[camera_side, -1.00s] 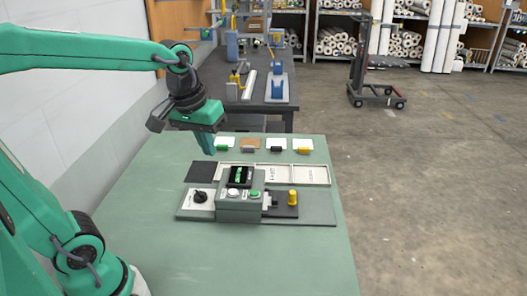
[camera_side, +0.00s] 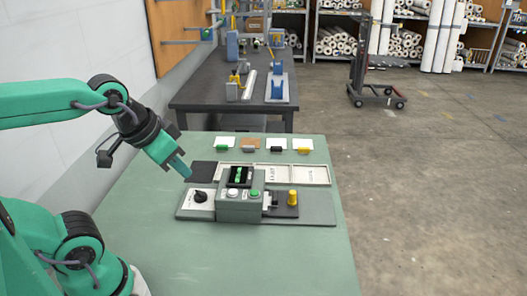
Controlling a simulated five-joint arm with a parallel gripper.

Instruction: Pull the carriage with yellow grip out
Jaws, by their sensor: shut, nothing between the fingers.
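The carriage (camera_side: 283,211) is a dark flat block at the right side of the grey press unit (camera_side: 239,210). Its upright yellow grip (camera_side: 293,198) stands on it. My gripper (camera_side: 187,174) is shut and empty. It points down and to the right, above the left part of the work, near the black square pad. It is well to the left of the yellow grip and apart from it. Whether the fingertips touch anything below cannot be told.
The press unit has a black display, white and green buttons, and a black knob (camera_side: 200,196) on a white panel at its left. Behind lie a black pad (camera_side: 202,171), white trays (camera_side: 275,174) and several cards with coloured clips. The green table front (camera_side: 260,265) is clear.

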